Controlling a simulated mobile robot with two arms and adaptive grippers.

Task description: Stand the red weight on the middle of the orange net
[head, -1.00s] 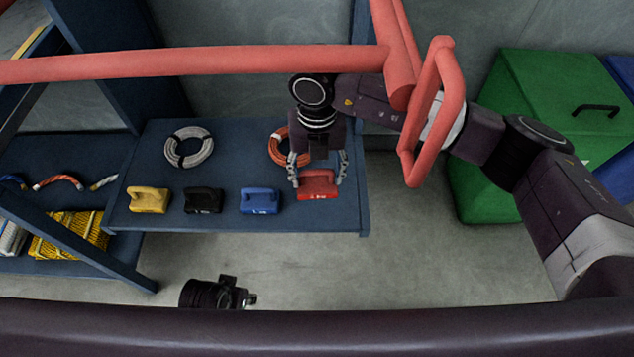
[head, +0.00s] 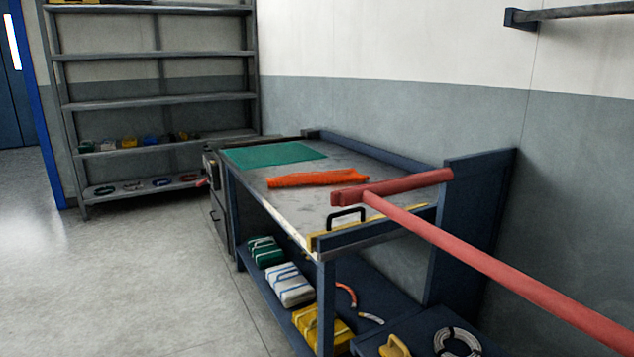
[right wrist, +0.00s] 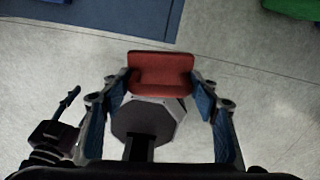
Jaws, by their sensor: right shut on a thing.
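The orange net (head: 318,179) lies as a narrow bunched strip across the grey tabletop in the head view. The red weight (right wrist: 160,72) shows in the right wrist view, between the fingers of my right gripper (right wrist: 161,88). That gripper is shut on it and holds it over bare floor. The weight and my right gripper are out of the head view. What looks like my left gripper (right wrist: 66,108) shows at the left of the right wrist view. Its jaws are too unclear to judge.
A green net (head: 274,154) lies flat on the far part of the table (head: 365,163). A red bar (head: 500,268) crosses in front of the table's near end. Boxes sit on the lower shelf. A grey rack (head: 160,103) stands at the back left. Floor to the left is clear.

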